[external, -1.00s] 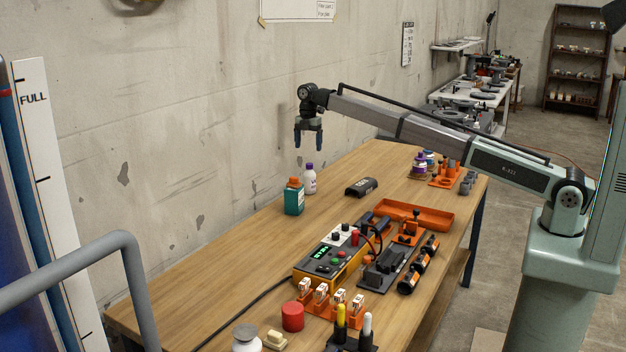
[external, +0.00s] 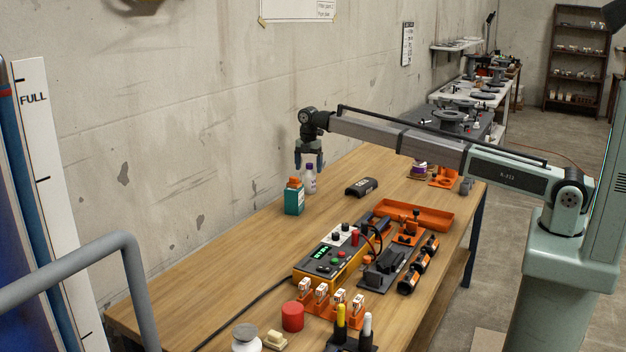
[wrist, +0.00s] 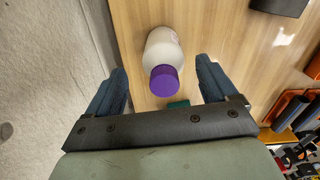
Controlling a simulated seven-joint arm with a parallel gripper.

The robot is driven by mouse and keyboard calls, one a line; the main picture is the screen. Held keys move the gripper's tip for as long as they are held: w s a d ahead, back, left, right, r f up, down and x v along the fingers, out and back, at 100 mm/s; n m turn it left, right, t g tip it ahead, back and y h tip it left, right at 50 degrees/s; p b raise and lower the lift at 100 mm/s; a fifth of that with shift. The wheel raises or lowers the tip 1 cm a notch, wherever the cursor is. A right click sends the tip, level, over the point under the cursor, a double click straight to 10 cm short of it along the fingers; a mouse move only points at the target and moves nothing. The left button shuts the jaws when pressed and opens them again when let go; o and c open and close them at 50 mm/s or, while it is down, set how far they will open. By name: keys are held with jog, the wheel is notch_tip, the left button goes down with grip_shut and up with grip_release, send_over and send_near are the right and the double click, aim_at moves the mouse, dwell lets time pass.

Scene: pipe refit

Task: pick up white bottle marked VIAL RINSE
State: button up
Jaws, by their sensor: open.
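A white bottle with a purple cap (external: 310,180) stands upright on the wooden table near the wall, just behind a teal bottle with an orange cap (external: 294,197). My gripper (external: 309,165) is open and points down at the white bottle, its fingertips around cap height. In the wrist view the white bottle (wrist: 161,50) appears between and ahead of the two blue fingers, purple cap nearest me. My gripper (wrist: 163,80) is empty there, with a gap on each side of the cap. The label's wording is too small to read.
A black case (external: 361,187) lies to the right of the bottles. An orange tray (external: 420,216) and a control box (external: 330,252) with cables stand further right and in front. The wall is close on the left. The table's left front (external: 210,275) is mostly clear.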

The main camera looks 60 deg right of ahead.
aim_at(309, 174)
jog(key=shift+s+f, duration=0.2)
jog(key=shift+f, duration=2.05)
jog(key=shift+c, duration=0.5)
jog(key=c, duration=1.2)
jog(key=shift+o, duration=0.2)
jog(key=shift+r, duration=0.15)
